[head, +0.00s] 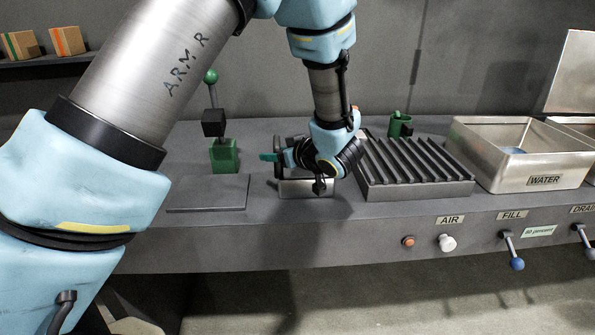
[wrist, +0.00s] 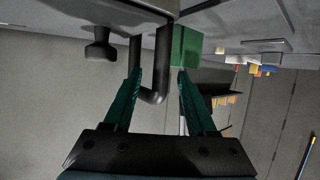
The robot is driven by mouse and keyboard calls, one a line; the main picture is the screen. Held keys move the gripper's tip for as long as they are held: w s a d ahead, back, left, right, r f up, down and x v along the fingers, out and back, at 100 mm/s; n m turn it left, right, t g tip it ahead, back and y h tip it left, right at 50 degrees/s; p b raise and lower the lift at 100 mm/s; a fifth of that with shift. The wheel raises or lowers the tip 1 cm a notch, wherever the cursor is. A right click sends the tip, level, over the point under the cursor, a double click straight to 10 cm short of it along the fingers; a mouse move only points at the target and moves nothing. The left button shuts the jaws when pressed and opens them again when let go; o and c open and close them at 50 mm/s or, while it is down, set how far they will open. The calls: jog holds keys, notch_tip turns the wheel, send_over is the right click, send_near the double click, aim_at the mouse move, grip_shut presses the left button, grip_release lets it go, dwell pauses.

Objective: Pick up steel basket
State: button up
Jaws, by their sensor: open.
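The steel basket (head: 306,188) is a small, shiny metal box on the grey bench, left of the ribbed rack. My arm hides much of it from above. In the wrist view its metal wall (wrist: 120,8) is at the top edge, with a dark U-shaped handle (wrist: 154,97) standing out from it. My gripper (head: 268,157) is at the basket's upper left in the head view. In the wrist view my gripper (wrist: 160,74) is open, with its teal fingers on either side of the handle. I cannot tell whether either finger touches it.
A ribbed dark rack (head: 415,165) stands to the right, then a metal tank labelled WATER (head: 530,160). A green block with a lever (head: 225,155) and a flat plate (head: 208,193) are to the left.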

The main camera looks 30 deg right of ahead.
grip_shut()
dwell(0.3)
dwell(1.1)
